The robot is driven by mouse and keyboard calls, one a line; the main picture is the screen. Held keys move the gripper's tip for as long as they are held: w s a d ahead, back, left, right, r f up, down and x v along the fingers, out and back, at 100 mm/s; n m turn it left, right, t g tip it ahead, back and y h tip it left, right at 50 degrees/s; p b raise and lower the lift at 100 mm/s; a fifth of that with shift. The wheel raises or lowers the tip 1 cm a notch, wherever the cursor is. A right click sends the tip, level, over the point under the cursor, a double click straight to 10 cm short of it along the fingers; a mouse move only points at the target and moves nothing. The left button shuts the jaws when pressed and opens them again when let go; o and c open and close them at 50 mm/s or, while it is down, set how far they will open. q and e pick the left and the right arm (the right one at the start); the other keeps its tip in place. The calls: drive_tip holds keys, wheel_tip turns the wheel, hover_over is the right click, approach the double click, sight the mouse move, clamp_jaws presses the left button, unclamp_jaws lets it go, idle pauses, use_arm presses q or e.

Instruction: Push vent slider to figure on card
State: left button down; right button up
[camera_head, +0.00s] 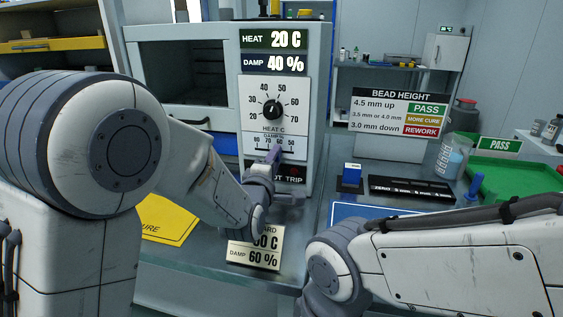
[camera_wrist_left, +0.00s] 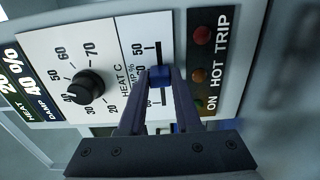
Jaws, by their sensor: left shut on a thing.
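The vent slider is a small blue knob (camera_wrist_left: 160,75) on the scale marked DAMP % in the left wrist view. My left gripper (camera_wrist_left: 160,80) is shut on it, with the fingertips on either side. In the head view this gripper (camera_head: 274,156) reaches the lower panel below the dial and hides the knob. The cabinet's damp display (camera_head: 274,64) shows 40 %. My right gripper is out of view.
The black heat dial (camera_head: 272,109) sits just above the slider scale, and lamps marked ON, HOT and TRIP (camera_wrist_left: 203,70) sit below it. A yellow card (camera_head: 167,220) lies at left. A blue block (camera_head: 352,174) and a green tray (camera_head: 505,178) stand to the right.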

use_arm(q)
drive_tip(key=shift+d+f, duration=0.1)
drive_tip(key=shift+f, duration=0.05)
drive_tip(key=c, duration=0.6)
unclamp_jaws()
drive_tip(key=shift+s, duration=0.1)
drive_tip(key=b+v, duration=0.5)
drive_tip(key=v, duration=0.5)
drive_tip(key=shift+s, duration=0.2)
